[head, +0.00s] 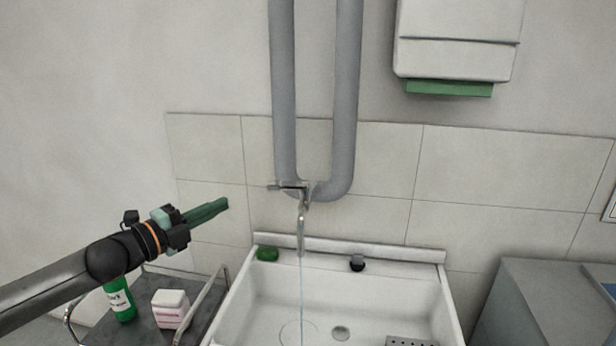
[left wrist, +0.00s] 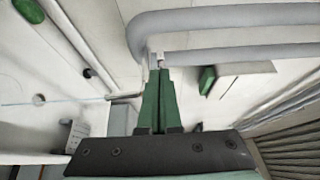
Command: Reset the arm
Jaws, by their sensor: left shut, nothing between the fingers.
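My left arm comes in from the left in the head view. Its left gripper (head: 207,210) has green fingers that lie together, shut with nothing between them. It is held in the air left of the faucet (head: 301,205), above the cart and apart from everything. The left wrist view shows the same shut green fingers (left wrist: 158,100), with the faucet and pipes beyond the tips. My right gripper is in neither view.
Water runs from the faucet into a white sink (head: 385,286). A green soap (head: 267,254) lies on its rim. A cart (head: 148,320) at lower left holds a green bottle (head: 121,299) and a white box (head: 171,308). Grey pipes (head: 347,100) and a dispenser (head: 458,45) are on the wall.

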